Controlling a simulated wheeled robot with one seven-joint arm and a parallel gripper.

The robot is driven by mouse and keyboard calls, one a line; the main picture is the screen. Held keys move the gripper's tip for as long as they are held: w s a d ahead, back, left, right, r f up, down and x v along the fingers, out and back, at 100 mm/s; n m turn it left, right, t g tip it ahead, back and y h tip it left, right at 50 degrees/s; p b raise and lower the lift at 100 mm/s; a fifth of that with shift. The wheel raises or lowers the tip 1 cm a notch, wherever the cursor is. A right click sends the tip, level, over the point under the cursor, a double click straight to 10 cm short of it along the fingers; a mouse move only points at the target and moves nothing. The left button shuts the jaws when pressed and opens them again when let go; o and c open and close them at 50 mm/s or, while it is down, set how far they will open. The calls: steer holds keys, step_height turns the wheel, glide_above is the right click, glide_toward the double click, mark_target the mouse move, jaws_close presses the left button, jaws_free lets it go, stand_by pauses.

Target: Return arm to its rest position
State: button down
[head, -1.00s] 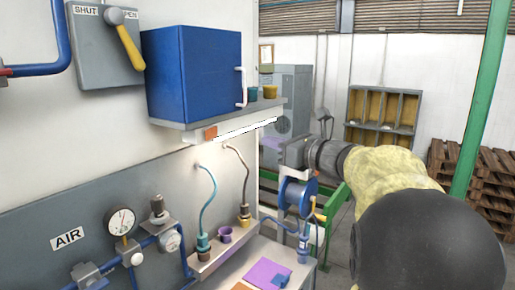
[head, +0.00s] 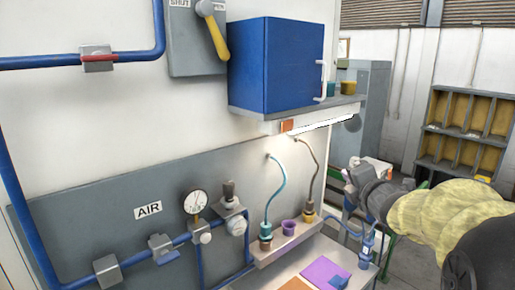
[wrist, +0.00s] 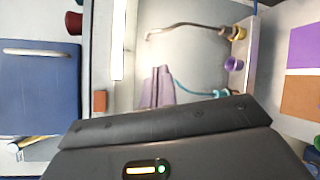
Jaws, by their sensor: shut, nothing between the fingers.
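My arm reaches in from the right edge of the head view. My gripper (head: 350,184) is at its far end, in front of the lit bench alcove and to the right of the hoses. In the wrist view its two pale purple fingers (wrist: 158,88) lie close together, with nothing seen between them. They are in front of the pale back wall, between the orange block and the brown hose. In the head view the fingertips are too small to make out clearly.
A blue cabinet (head: 275,62) sits on a shelf above the alcove. A teal hose (head: 276,190) and a brown hose (head: 315,165) rise from the lower ledge. A purple mat (head: 322,271) lies on the bench. A gauge panel (head: 100,200) is at left. Cubbyholes (head: 465,130) stand behind my arm.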

steer(key=s+a+f+m+g+h, duration=0.1)
steer(key=s+f+m+g+h, duration=0.2)
steer(key=f+m, duration=0.45)
steer(key=s+a+f+m+g, duration=0.1)
steer(key=s+f+m+g, duration=0.2)
steer(key=s+f+m, duration=0.35)
steer(key=s+a+f+m+g, duration=0.3)
steer(key=s+f+m, duration=0.2)
steer(key=s+f, duration=0.1)
steer(key=s+a+f+m+g+y, duration=0.1)
steer(key=s+a+f+m+g, duration=0.2)
steer(key=s+f, duration=0.4)
steer(key=shift+s+f+m+g, duration=0.3)
steer(key=shift+s+m+g, duration=0.5)
steer(key=shift+s+m, duration=0.1)
steer(key=shift+w+a, duration=0.15)
steer(key=shift+w, duration=0.05)
